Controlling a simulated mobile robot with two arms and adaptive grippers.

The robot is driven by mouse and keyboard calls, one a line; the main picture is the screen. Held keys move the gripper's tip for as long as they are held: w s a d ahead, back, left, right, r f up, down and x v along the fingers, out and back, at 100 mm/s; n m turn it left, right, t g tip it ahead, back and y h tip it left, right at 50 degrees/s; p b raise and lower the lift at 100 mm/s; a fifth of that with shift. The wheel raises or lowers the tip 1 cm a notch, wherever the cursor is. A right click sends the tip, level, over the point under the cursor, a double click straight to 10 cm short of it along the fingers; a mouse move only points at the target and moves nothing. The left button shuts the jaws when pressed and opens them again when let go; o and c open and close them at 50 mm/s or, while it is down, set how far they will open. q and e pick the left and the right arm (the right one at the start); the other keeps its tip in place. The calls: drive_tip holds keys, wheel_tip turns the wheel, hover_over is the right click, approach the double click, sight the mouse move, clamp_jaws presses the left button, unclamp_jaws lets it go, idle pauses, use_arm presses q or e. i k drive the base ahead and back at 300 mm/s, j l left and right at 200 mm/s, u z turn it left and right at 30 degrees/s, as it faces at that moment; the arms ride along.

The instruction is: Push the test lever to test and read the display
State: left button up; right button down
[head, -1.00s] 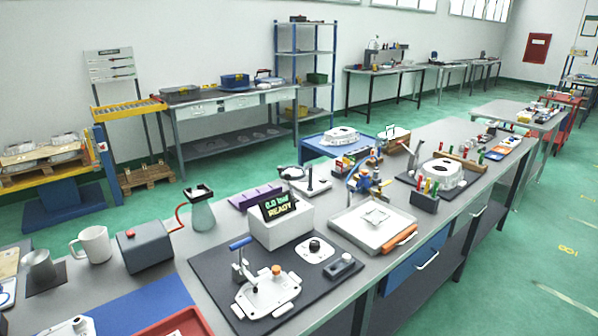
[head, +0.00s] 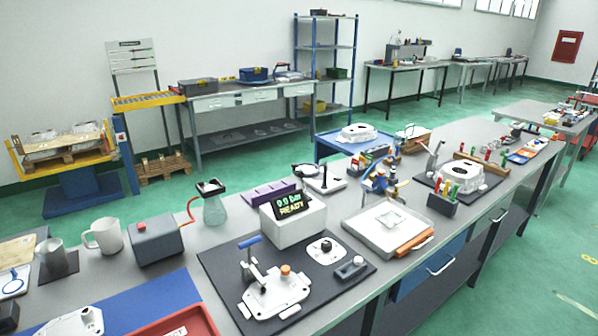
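The display (head: 292,204) is a black screen on a white box, reading "0.0 bar" and "READY" in green and yellow. It stands at the back of a dark mat (head: 223,261) on the workbench. In front of it is a white plate with a black round knob (head: 326,246). To the right is a small grey block with a light knob (head: 350,268); I cannot tell which of these is the test lever. A white casting (head: 275,297) with an orange cap lies at the mat's front, beside an upright blue-handled clamp (head: 249,252). Neither gripper is in view.
A white tray (head: 388,230) with an orange-handled tool is right of the mat. A grey box with a red button (head: 156,242), a white mug (head: 104,236) and a flask (head: 213,208) stand left. A red tray (head: 180,326) is at the front left.

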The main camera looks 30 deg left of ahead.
sight(301, 174)
drive_tip(key=i+u, duration=0.1)
drive_tip(key=i, duration=0.25)
drive_tip(key=u, duration=1.9)
